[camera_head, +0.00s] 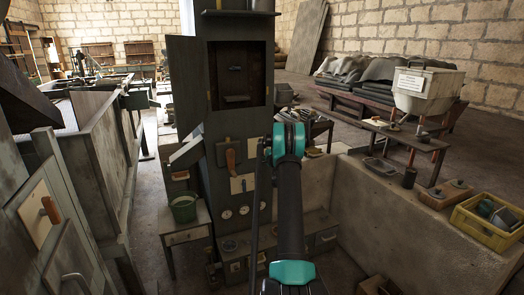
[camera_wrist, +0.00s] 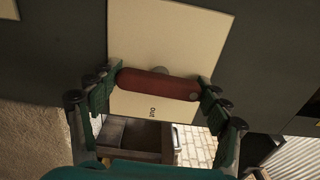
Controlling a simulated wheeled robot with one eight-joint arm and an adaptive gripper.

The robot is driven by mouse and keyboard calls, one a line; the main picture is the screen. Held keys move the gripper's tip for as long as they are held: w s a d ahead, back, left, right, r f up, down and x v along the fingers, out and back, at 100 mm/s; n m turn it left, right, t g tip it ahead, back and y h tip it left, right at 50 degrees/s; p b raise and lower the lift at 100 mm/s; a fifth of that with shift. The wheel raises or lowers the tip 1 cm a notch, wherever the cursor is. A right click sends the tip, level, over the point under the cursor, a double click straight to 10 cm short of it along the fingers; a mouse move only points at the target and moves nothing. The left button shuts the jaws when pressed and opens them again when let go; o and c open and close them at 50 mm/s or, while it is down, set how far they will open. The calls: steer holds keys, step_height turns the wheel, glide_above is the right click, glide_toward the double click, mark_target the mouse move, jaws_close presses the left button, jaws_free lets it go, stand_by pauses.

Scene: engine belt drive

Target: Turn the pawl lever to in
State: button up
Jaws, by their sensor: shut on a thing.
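In the wrist view, the pawl lever (camera_wrist: 158,84) is a red-brown rounded bar lying nearly level across a cream plate (camera_wrist: 185,35). My gripper (camera_wrist: 160,90) is shut on the bar, with one green finger at each end. A round grey pivot shows behind the bar's middle. In the head view, my arm hides the gripper and the held lever. A cream plate (camera_head: 240,184) on the dark machine column shows partly beside my arm.
A brown handle (camera_head: 230,160) sits on the column above the plate, and another (camera_head: 50,208) on the panel at left. Gauges (camera_head: 226,214) lie below. A low wall (camera_head: 390,225) runs to the right.

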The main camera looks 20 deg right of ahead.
steer(key=shift+n, duration=0.3)
stand_by(0.4)
steer(key=o, duration=1.2)
steer(key=shift+c, duration=0.2)
steer(key=s, duration=1.2)
steer(key=shift+d, duration=0.15)
